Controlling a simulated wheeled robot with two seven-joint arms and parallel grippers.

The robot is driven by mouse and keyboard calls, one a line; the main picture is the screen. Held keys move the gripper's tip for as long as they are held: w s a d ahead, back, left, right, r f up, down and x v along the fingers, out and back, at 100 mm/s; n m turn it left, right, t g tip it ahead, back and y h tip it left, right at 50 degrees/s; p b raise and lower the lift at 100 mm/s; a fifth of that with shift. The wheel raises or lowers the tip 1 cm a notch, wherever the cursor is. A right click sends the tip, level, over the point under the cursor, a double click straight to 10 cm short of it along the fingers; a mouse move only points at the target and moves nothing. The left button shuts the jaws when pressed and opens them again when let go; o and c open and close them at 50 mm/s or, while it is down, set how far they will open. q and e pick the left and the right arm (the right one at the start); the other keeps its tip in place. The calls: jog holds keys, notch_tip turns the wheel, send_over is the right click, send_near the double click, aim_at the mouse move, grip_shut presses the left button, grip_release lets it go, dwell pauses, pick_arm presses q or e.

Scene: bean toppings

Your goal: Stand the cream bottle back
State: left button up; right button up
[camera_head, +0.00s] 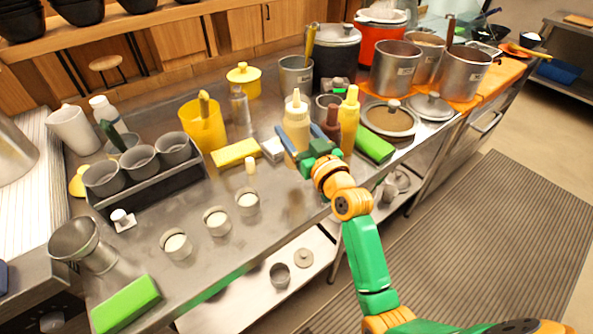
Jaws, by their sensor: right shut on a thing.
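The cream bottle (297,118) is upright, with its pointed nozzle up, among the other bottles near the far middle of the steel counter. My right gripper (302,140) reaches it from the front and is shut on it, one finger on each side of its body. My left gripper is not in view.
A brown-topped bottle (331,122) and a yellow bottle (349,117) stand close on the right. A yellow block (235,153) and a yellow jug (204,127) are on the left. Several small cups line the front.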

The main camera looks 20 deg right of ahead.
notch_tip(320, 180, down, 6)
jog(key=shift+f+b, duration=0.15)
jog(key=shift+b, duration=0.55)
jog(key=o, duration=0.4)
jog(key=shift+c, duration=0.2)
jog(key=shift+o, duration=0.8)
